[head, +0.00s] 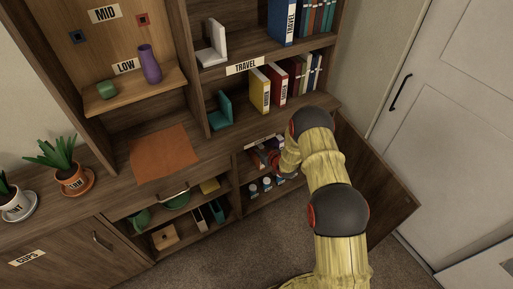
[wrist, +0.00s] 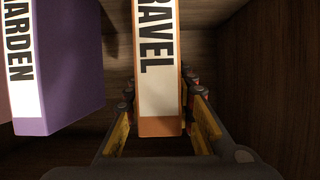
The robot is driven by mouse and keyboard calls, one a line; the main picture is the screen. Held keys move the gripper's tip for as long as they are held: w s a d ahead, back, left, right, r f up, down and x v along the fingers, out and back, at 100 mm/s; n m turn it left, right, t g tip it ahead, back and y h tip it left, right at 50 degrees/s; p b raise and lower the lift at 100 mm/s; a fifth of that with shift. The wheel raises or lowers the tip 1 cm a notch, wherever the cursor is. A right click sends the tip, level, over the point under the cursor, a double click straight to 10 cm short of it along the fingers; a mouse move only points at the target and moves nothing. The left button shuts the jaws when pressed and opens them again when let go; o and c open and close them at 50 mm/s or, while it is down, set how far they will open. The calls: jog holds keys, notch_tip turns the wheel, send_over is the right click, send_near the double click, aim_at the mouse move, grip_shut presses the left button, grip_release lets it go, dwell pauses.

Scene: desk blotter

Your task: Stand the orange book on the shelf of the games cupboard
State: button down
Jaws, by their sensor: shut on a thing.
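The orange book (wrist: 160,127), with a white label reading "RAVEL" on its spine, is between the two fingers of my gripper (wrist: 160,98) in the wrist view. The gripper is shut on it. The book looks upright, parallel to a purple book marked "ARDEN" (wrist: 75,112) on its left, with a gap between them. I cannot tell whether its base touches the shelf. In the head view my arm reaches into the open lower cupboard (head: 241,168); the wrist hides much of the gripper there, and the orange book is hard to make out.
The open cupboard door (head: 372,185) stands right of my arm. A wooden side wall (wrist: 275,75) is close right of my gripper in the wrist view. Cups (head: 267,184) sit on the compartment below. Shelves above hold a yellow book (head: 260,90) and others.

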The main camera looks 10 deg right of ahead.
jog(key=c, duration=1.5)
grip_release()
jog(key=p+v, duration=0.4)
jog(key=v, duration=0.8)
